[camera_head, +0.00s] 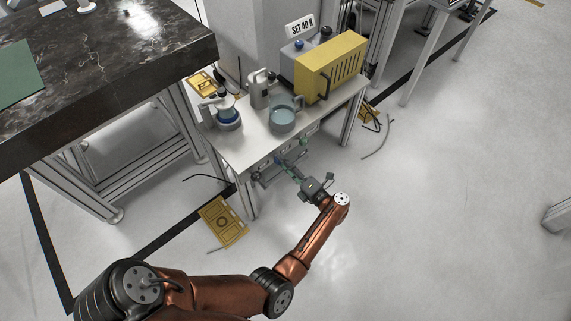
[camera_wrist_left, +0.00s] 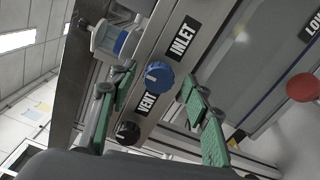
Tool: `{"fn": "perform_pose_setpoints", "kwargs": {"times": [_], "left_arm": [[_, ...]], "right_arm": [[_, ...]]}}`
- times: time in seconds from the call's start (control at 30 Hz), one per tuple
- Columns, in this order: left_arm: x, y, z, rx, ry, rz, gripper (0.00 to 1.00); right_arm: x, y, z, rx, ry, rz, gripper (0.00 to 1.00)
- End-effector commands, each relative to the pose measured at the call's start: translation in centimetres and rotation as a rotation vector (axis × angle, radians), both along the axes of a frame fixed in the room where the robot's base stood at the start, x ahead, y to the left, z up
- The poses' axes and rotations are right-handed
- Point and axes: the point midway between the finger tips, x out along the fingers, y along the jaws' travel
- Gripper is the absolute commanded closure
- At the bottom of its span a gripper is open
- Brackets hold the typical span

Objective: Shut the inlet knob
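The inlet knob (camera_wrist_left: 158,77) is a round blue knob with a pale pointer mark, next to the INLET label (camera_wrist_left: 182,40) on a grey panel. My left gripper (camera_wrist_left: 152,96) is open, its green-padded fingers apart on either side of the blue knob. I cannot tell whether either pad touches it. In the head view my left gripper (camera_head: 290,167) reaches the front panel under the small white table, and hides much of that panel. My right gripper is not in view.
A black knob (camera_wrist_left: 128,132) sits close by, near the VENT label (camera_wrist_left: 149,101). A red knob (camera_wrist_left: 302,88) is off to the right. On the white table (camera_head: 240,150) stand a yellow box (camera_head: 330,68), a teal vessel (camera_head: 284,118) and a blue-banded jar (camera_head: 228,118).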

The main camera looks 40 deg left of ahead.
Motion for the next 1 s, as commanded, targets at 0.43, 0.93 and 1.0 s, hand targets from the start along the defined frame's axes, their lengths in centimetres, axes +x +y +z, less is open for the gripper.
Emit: {"fn": "perform_pose_setpoints", "kwargs": {"times": [0.43, 0.93, 1.0], "left_arm": [[-0.2, -2.3, -0.1, -0.003, 0.000, -0.002, 0.56], [-0.8, -11.2, 0.0, 0.000, 0.001, -0.001, 0.56], [-0.9, -11.6, 0.0, 0.000, 0.000, 0.000, 0.56]], "right_arm": [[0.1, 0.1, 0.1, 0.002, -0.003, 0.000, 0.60], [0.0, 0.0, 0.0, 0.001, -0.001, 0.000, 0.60], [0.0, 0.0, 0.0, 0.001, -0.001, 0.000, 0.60]]}}
